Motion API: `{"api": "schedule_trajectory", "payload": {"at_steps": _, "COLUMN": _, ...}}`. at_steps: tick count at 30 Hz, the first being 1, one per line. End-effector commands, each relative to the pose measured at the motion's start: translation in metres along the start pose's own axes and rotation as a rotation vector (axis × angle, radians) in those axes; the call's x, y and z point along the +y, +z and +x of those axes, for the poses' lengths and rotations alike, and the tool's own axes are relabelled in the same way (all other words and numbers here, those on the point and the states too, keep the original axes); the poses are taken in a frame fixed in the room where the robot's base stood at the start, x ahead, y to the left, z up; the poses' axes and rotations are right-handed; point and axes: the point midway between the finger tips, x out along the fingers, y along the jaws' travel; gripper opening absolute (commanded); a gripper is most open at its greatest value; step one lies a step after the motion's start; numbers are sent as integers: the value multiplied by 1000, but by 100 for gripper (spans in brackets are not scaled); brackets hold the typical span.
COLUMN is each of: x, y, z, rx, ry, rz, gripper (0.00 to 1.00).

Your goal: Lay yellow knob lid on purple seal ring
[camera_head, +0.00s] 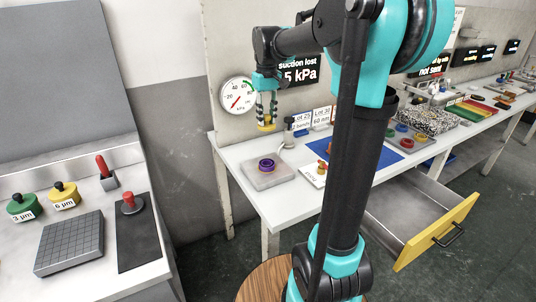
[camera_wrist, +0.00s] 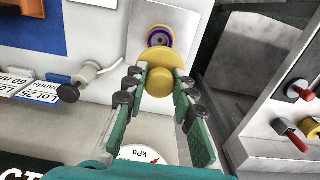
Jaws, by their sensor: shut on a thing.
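My gripper (camera_head: 267,117) is shut on the yellow knob lid (camera_head: 266,126) and holds it in the air near the back panel, above the white bench. In the wrist view the lid (camera_wrist: 160,75) sits between the fingertips of my gripper (camera_wrist: 158,84). The purple seal ring (camera_head: 267,165) lies on a grey square plate (camera_head: 286,179) on the bench, below the held lid.
A small white plate with an orange-yellow piece (camera_head: 322,167) lies right of the grey plate. A grey and white cylindrical fitting (camera_head: 288,134) stands behind. A blue mat (camera_head: 385,150) lies farther right. A drawer with a yellow front (camera_head: 435,232) is open. A separate bench (camera_head: 85,255) is at left.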

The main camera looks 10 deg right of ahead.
Motion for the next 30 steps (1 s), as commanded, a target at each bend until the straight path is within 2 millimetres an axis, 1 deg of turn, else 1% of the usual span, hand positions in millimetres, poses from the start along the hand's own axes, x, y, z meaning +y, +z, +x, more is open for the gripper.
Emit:
{"api": "schedule_trajectory", "payload": {"at_steps": 1, "x": 0, "y": 0, "z": 13, "rx": 0, "ry": 0, "rz": 0, "gripper": 0}}
{"api": "schedule_trajectory", "payload": {"at_steps": 6, "x": 0, "y": 0, "z": 55, "rx": 0, "ry": 0, "rz": 0, "gripper": 0}}
{"api": "schedule_trajectory", "payload": {"at_steps": 9, "x": 0, "y": 0, "z": 78, "rx": 0, "ry": 0, "rz": 0, "gripper": 0}}
{"api": "schedule_trajectory", "payload": {"at_steps": 12, "x": 0, "y": 0, "z": 96, "rx": 0, "ry": 0, "rz": 0, "gripper": 0}}
{"api": "schedule_trajectory", "payload": {"at_steps": 15, "x": 0, "y": 0, "z": 107, "rx": 0, "ry": 0, "rz": 0, "gripper": 0}}
{"api": "schedule_trajectory", "payload": {"at_steps": 20, "x": 0, "y": 0, "z": 118, "rx": 0, "ry": 0, "rz": 0, "gripper": 0}}
{"api": "schedule_trajectory", "payload": {"at_steps": 24, "x": 0, "y": 0, "z": 138, "rx": 0, "ry": 0, "rz": 0, "gripper": 0}}
{"api": "schedule_trajectory", "payload": {"at_steps": 26, "x": 0, "y": 0, "z": 145, "rx": 0, "ry": 0, "rz": 0, "gripper": 0}}
{"api": "schedule_trajectory", "payload": {"at_steps": 30, "x": 0, "y": 0, "z": 151, "rx": 0, "ry": 0, "rz": 0, "gripper": 0}}
